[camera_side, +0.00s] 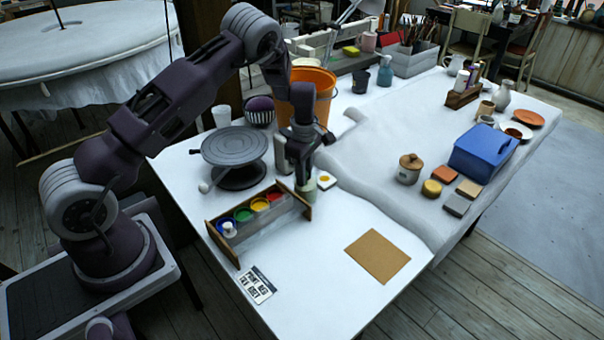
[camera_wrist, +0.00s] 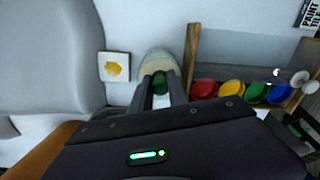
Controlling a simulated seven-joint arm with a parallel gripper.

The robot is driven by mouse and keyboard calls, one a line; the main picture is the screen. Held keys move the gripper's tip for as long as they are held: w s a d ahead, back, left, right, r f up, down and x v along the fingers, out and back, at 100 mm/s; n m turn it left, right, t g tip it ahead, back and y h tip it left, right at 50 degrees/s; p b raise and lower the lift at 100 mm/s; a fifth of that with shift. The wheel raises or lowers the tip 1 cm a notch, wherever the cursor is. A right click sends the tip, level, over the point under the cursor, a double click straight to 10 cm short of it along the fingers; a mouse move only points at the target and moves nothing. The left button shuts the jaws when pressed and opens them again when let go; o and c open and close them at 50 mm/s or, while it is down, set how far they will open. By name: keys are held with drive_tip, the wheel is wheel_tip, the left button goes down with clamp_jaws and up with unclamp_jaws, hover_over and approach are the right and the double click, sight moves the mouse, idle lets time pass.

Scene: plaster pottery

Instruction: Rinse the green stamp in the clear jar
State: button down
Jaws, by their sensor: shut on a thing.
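My gripper (camera_side: 301,176) points down beside the right end of the paint rack, and its fingers (camera_wrist: 160,88) are shut on the green stamp (camera_wrist: 160,82). Only a small green part of the stamp shows between the fingers. The clear jar (camera_wrist: 158,58) shows pale just beyond the fingertips in the wrist view, lined up with them. In the side view the jar (camera_side: 307,190) is at the fingertips and largely hidden by the gripper. I cannot tell how far the stamp is inside the jar.
The wooden paint rack (camera_side: 240,255) holds several paint pots close by. A white tile with a yellow mark (camera_side: 326,180) lies right of the jar. A grey turntable (camera_side: 235,147) and an orange bucket (camera_side: 314,79) stand behind. The front table around the brown sheet (camera_side: 377,256) is mostly clear.

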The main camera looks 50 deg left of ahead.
drive_tip(key=shift+a, duration=0.25)
drive_tip(key=shift+r, duration=3.35)
drive_tip(key=shift+r, duration=1.5)
